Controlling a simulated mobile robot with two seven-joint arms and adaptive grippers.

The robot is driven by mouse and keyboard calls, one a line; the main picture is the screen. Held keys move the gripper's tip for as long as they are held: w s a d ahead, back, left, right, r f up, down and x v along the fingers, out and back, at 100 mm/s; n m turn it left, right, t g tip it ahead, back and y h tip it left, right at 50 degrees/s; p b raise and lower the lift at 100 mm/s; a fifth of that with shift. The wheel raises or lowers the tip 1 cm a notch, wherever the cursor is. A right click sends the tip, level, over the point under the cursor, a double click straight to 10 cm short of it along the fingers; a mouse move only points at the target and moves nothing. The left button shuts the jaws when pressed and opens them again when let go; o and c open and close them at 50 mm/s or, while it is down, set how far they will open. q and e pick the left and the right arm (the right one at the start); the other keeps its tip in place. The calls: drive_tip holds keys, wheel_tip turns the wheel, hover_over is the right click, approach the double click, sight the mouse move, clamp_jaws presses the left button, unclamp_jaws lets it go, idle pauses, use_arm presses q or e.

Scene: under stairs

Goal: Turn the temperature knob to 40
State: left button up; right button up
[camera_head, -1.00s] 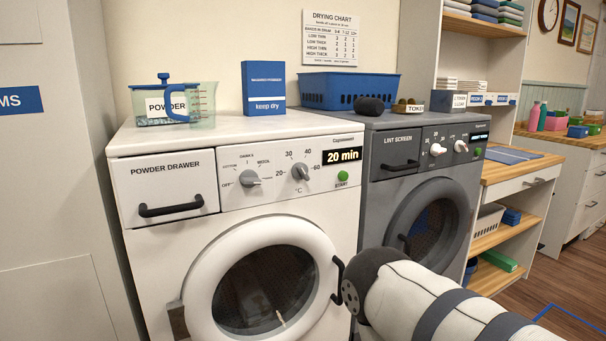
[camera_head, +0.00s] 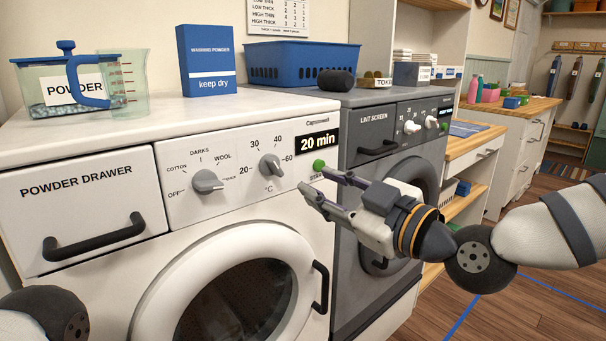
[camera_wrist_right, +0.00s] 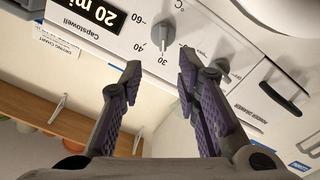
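The temperature knob (camera_head: 270,165) is a grey dial on the white washer's panel, ringed by 20, 30, 40 and 60. Its ridge seems to point near 30; the exact setting is hard to read. In the right wrist view the knob (camera_wrist_right: 166,52) appears upside down, just beyond the fingertips. My right gripper (camera_head: 311,179) is open and empty, to the right of the knob and in front of the panel near the green start button (camera_head: 318,165). Its purple-padded fingers (camera_wrist_right: 158,68) are apart and clear of the knob. Only part of my left arm shows; its gripper is hidden.
The program knob (camera_head: 207,182) sits left of the temperature knob. The powder drawer handle (camera_head: 93,238) and door handle (camera_head: 320,287) stick out from the washer. A grey dryer (camera_head: 350,240) stands close on the right. The space before the panel is otherwise free.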

sight(278, 168)
drive_tip(key=x, duration=0.6)
drive_tip(key=f+b+x, duration=0.1)
drive_tip(key=x, duration=0.2)
drive_tip(key=shift+w+a, duration=0.25)
drive_tip(key=shift+a, duration=0.05)
drive_tip(key=shift+w+a+r, duration=0.2)
drive_tip(key=shift+w+a, duration=0.15)
drive_tip(key=shift+w, duration=0.1)
clamp_jaws()
